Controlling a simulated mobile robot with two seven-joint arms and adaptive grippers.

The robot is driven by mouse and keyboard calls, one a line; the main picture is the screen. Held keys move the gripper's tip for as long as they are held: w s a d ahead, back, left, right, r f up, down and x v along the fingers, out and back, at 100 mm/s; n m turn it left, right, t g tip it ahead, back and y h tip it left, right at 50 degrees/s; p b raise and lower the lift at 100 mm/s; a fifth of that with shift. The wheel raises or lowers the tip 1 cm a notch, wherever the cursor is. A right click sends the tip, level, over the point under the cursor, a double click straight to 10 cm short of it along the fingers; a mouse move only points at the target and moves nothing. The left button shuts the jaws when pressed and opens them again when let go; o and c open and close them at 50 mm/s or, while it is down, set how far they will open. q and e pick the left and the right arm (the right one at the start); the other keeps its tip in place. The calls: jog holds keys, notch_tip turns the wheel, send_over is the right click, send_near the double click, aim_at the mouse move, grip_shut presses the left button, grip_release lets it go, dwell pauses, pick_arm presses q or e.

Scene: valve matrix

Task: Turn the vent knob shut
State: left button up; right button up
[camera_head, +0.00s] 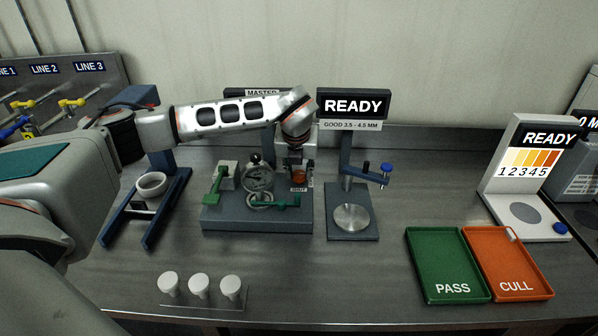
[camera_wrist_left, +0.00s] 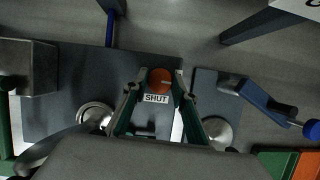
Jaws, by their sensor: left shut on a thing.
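The vent knob (camera_head: 300,176) is a round orange-red knob on the right part of the grey valve block (camera_head: 222,222). In the left wrist view the knob (camera_wrist_left: 160,76) sits between the two fingertips, with a white SHUT label (camera_wrist_left: 156,98) just beside it. My left gripper (camera_head: 298,163) comes down on the knob from above. In the left wrist view my left gripper (camera_wrist_left: 157,84) is shut on the knob, one finger on each side. The knob's exact pointing direction is too small to tell. My right gripper is not in view.
The block also bears a round gauge (camera_head: 259,178) and green lever handles (camera_head: 214,188). A READY display stand (camera_head: 352,106) with a blue-knobbed arm stands close on the right. A cup stand (camera_head: 150,187) is left. Green PASS (camera_head: 447,265) and orange CULL (camera_head: 508,265) trays lie right.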

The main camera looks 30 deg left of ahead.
pick_arm(q)
jog(key=shift+a+m+h+b, duration=0.1)
jog(key=shift+m+h+b, duration=0.35)
jog(key=shift+m, duration=0.55)
jog(key=m+h, duration=0.1)
jog(key=m, duration=0.1)
jog(key=shift+a+m, duration=0.1)
jog(key=shift+m, duration=0.2)
jog(key=m+h, duration=0.1)
jog(key=m, duration=0.1)
jog(key=shift+a+m, duration=0.1)
jog(key=shift+m, duration=0.3)
jog(key=m+h, duration=0.1)
jog(key=m, duration=0.1)
jog(key=shift+m+p, duration=0.4)
jog(key=m+h, duration=0.1)
jog(key=m, duration=0.1)
jog(key=shift+w+m+g, duration=0.1)
jog(key=shift+m+g, duration=0.2)
jog(key=shift+g, duration=0.1)
jog(key=shift+a+m+g+h, duration=0.1)
jog(key=shift+m+g+h, duration=0.25)
jog(key=shift+m, duration=0.75)
jog(key=shift+m+g+h, duration=0.2)
jog(key=shift+m+g, duration=0.15)
jog(key=shift+m, duration=0.75)
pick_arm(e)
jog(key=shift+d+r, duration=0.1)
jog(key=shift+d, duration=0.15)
